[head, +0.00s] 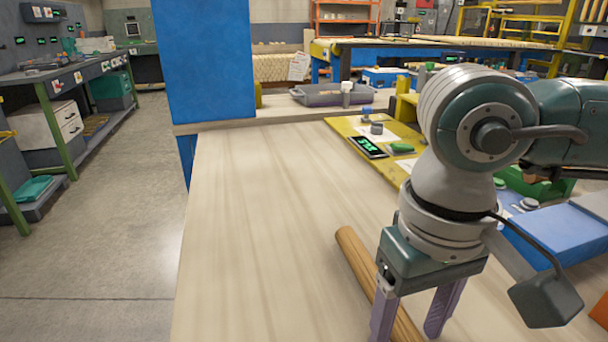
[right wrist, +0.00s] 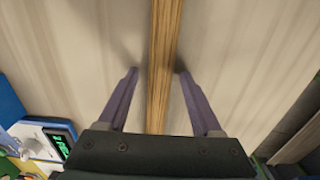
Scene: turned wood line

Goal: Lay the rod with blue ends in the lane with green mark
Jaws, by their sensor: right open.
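A plain wooden rod (head: 357,256) lies on the pale wooden table. No blue shows on its visible far end, and its near end is out of view. My right gripper (head: 408,332) is open, with its two purple fingers on either side of the rod. In the right wrist view the rod (right wrist: 160,100) runs lengthwise between the spread fingers (right wrist: 157,72), with gaps on both sides. I cannot make out a lane with a green mark in either view. My left gripper is not in view.
The table (head: 260,240) is clear to the left of the rod. A yellow board (head: 352,128) with a display (head: 368,147) lies beyond it. A blue block (head: 560,235) is at the right. A blue pillar (head: 205,60) rises at the table's far left, and a grey tray (head: 325,97) stands behind.

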